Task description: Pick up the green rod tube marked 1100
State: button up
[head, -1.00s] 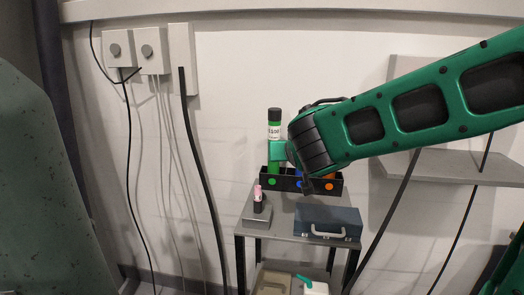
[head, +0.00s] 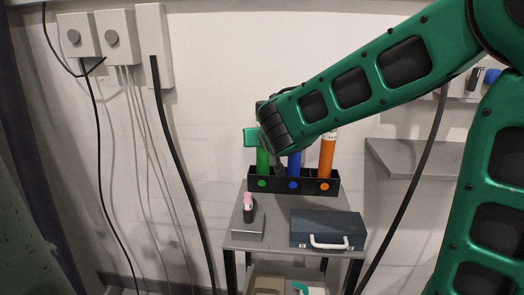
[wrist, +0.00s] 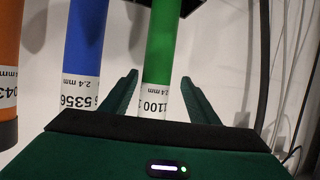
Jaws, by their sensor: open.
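The green rod tube (head: 262,162) stands upright in the left slot of a black rack (head: 308,187). In the wrist view the green tube (wrist: 161,40) rises between my two spread fingers, with gaps on both sides. Its white label shows 1100, upside down, partly cut off by the gripper body. My gripper (wrist: 159,80) is open around the tube. In the head view my gripper (head: 252,137) is at the tube's upper part and hides the label and much of the top.
A blue tube (head: 294,163) and an orange tube (head: 327,158) stand right of the green one in the rack. A blue-grey case (head: 327,229) and a pink-topped item (head: 248,201) on a grey block sit on the small table (head: 270,243). A wall shelf (head: 408,160) is at right.

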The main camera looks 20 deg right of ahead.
jog(key=x, duration=0.5)
jog(key=shift+w+d+f, duration=0.1)
jog(key=shift+d, duration=0.3)
grip_shut()
